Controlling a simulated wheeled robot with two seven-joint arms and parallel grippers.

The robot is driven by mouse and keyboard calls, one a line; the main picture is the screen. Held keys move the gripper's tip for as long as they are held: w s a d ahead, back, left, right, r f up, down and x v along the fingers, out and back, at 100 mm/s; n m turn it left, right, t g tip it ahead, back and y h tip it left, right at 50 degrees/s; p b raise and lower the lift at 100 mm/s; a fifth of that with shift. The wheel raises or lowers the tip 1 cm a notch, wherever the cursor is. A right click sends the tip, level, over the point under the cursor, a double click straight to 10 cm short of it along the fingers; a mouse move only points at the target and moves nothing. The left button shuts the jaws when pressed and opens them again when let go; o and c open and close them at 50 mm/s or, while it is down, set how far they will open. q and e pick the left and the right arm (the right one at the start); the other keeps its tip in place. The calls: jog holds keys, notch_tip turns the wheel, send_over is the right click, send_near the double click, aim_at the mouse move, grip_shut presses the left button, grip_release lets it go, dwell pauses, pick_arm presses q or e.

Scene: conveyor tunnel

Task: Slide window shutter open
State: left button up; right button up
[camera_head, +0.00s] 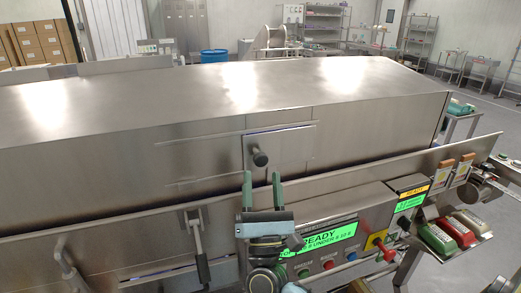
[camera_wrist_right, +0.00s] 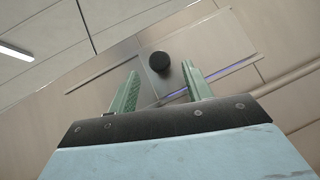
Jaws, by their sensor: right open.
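The window shutter (camera_head: 290,148) is a flat metal plate on the front wall of the steel tunnel, between an upper and a lower rail. A dark round knob (camera_head: 260,157) sticks out near its left edge. My right gripper (camera_head: 262,178) is open just below the knob, its green fingers pointing up. In the right wrist view the knob (camera_wrist_right: 160,61) shows beyond the fingertips, between their lines, and the fingers look empty. A thin bluish strip shows along an edge of the shutter (camera_wrist_right: 205,52). My left gripper is not in view.
Below the tunnel is a control panel with a green READY screen (camera_head: 318,240), several buttons and a red and yellow switch (camera_head: 380,247). A dark-handled lever (camera_head: 202,262) hangs left of my right gripper. A tray (camera_head: 478,236) with coloured blocks is at right.

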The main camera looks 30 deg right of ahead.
aim_at(261, 164)
jog(key=p+x, duration=0.1)
jog(key=x, duration=0.3)
jog(key=shift+w+r+p, duration=0.15)
jog(key=shift+r+p, duration=0.15)
jog(key=shift+w+d+r, duration=0.25)
jog(key=shift+w+r, duration=0.05)
jog(key=shift+w, duration=0.15)
grip_shut()
